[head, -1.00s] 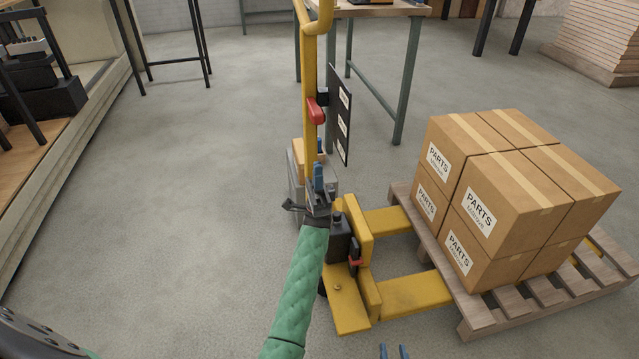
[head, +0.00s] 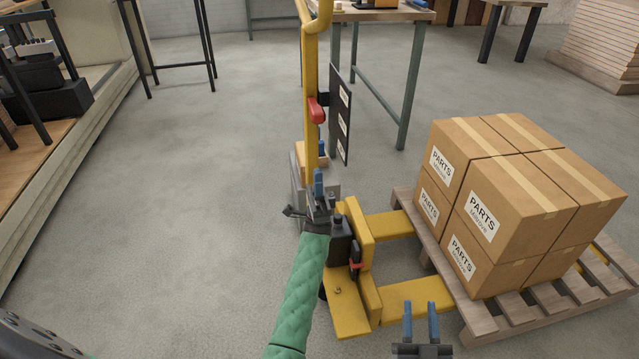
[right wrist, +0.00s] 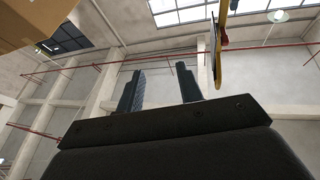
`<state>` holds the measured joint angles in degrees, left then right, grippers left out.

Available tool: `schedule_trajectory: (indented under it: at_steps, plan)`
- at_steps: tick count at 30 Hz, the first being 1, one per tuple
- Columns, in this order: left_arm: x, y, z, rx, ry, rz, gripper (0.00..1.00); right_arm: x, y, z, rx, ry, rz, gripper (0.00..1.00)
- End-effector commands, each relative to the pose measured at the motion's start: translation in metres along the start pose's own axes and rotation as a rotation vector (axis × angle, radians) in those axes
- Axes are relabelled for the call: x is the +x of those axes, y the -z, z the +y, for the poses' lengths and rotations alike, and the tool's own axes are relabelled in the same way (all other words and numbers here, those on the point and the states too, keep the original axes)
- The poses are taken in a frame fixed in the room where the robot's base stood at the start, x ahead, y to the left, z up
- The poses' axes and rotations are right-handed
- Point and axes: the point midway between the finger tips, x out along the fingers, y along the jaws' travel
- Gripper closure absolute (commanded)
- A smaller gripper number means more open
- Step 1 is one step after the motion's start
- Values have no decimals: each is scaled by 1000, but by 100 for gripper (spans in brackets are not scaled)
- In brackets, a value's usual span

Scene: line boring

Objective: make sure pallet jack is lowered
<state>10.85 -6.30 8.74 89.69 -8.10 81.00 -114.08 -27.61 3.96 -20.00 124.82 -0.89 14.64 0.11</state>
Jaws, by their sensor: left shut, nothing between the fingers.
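The yellow pallet jack (head: 347,312) stands in the middle of the head view with its upright handle (head: 310,80). A red lever (head: 315,112) sits on the handle, and a smaller red part (head: 356,266) is low on the dark pump. Its forks (head: 412,295) run right into a wooden pallet (head: 480,322) carrying stacked cardboard boxes (head: 500,205). I cannot tell the fork height. My left gripper (head: 318,178) is shut and empty, in front of the handle's lower part in the picture. My right gripper (head: 420,308) is open and empty, in front of the near fork; its fingers show apart in the right wrist view (right wrist: 160,90).
A workbench with green legs (head: 407,100) stands behind the handle. A bench or platform (head: 75,140) runs along the left. Stacked boards (head: 600,50) stand at the far right. The floor (head: 190,190) left of the jack is clear.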

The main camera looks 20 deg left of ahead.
Motion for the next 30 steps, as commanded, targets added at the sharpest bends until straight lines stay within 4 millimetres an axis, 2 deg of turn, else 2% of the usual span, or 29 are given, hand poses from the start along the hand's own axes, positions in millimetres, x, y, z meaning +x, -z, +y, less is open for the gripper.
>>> schedule_trajectory:
  at_steps: [3,10,26,30]
  plan:
    - [-3,-1,1,0,0,0,100,5,18,-1,-5,4,61,64]
    - [-4,-2,1,-1,0,0,100,9,37,-2,-11,8,124,64]
    - [-4,-2,1,-2,0,0,100,10,40,-2,-12,9,132,64]
    - [-7,-1,-4,-56,-19,15,100,8,39,-2,-11,8,129,64]
